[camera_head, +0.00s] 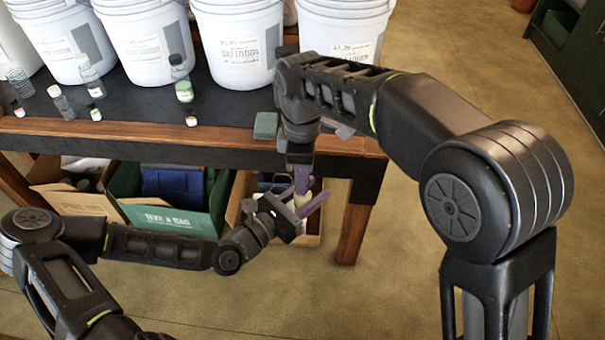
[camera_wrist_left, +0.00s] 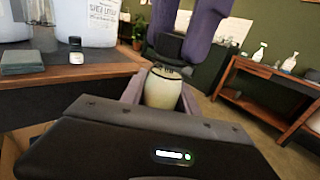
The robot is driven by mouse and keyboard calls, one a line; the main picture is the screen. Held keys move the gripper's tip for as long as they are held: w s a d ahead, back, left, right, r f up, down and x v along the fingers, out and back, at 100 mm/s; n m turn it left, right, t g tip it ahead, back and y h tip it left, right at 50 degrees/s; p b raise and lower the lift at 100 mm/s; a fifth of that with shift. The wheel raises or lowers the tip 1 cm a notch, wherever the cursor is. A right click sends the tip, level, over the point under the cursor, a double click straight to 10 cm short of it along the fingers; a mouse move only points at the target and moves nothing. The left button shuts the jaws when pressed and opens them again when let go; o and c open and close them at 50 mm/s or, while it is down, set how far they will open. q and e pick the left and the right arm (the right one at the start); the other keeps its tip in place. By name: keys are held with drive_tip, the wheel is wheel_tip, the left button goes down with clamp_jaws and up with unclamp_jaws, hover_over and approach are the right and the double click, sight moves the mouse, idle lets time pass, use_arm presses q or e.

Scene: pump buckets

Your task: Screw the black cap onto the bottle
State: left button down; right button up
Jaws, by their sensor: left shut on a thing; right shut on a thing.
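My left gripper (camera_head: 306,203) comes in from the left, in front of the table edge. In the left wrist view its purple fingers (camera_wrist_left: 160,98) are shut on a cream bottle (camera_wrist_left: 163,90), which stands about upright. In the head view the bottle (camera_head: 316,187) is mostly hidden by the grippers. My right gripper (camera_head: 301,178) points down from above, right over the bottle. In the left wrist view its purple fingers reach down on both sides of a dark piece at the bottle's top, apparently the black cap (camera_wrist_left: 169,72). I cannot tell whether cap and bottle neck touch.
White buckets (camera_head: 238,45) stand on the dark table (camera_head: 150,110) with several small bottles, such as a green-labelled one (camera_head: 184,92). A grey-green block (camera_head: 266,125) lies near the table's front edge. Boxes, one green (camera_head: 168,218), stand below. Floor at right is open.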

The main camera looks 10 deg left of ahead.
clamp_jaws()
drive_tip(key=m, duration=1)
drive_tip(key=shift+m, duration=0.3)
drive_tip(key=m, duration=0.4)
drive_tip(key=o, duration=0.8)
unclamp_jaws()
drive_tip(key=shift+o, duration=0.2)
